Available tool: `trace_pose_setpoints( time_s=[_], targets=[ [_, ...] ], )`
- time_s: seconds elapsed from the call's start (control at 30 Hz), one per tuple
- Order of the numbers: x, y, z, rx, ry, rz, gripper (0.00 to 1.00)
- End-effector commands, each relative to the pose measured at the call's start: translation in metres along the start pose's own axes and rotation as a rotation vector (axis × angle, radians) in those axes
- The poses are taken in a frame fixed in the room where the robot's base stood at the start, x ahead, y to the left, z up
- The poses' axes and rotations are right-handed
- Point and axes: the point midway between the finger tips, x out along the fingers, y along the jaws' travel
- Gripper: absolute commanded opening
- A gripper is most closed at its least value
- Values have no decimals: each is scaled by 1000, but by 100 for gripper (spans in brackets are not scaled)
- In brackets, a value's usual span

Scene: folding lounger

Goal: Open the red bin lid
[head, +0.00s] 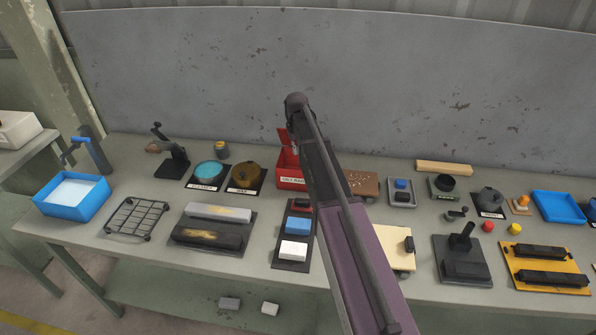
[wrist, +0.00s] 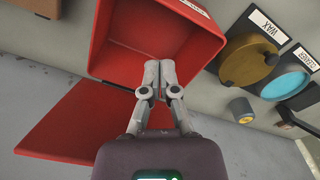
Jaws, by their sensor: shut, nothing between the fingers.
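The red bin (head: 289,182) stands at the back middle of the bench, partly hidden behind my arm. It also shows in the wrist view (wrist: 112,40), where its inside looks empty. Its red lid (wrist: 75,132) is swung open, away from the bin's mouth. In the head view the raised lid (head: 283,138) stands up at the back of the bin. My gripper (wrist: 159,64) is shut and empty, with its fingertips over the bin's mouth near the hinge-side rim. I cannot tell whether they touch the rim. In the head view my arm mostly hides the fingers.
A brown wax tin (head: 244,177) and a teal tin (head: 208,173) sit left of the bin. A tray of blocks (head: 293,251) lies in front. A brown block (head: 361,184) is to the right. The grey back wall (head: 200,80) rises close behind.

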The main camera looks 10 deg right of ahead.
Motion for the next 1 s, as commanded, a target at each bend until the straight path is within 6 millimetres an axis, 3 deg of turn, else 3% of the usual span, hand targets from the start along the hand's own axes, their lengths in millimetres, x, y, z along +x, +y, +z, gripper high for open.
trace_pose_setpoints(
  time_s=[0.03,1.0],
  targets=[
    [4,10,-10,7,1,10,0],
    [4,26,-50,6,-22,5,0]
  ],
)
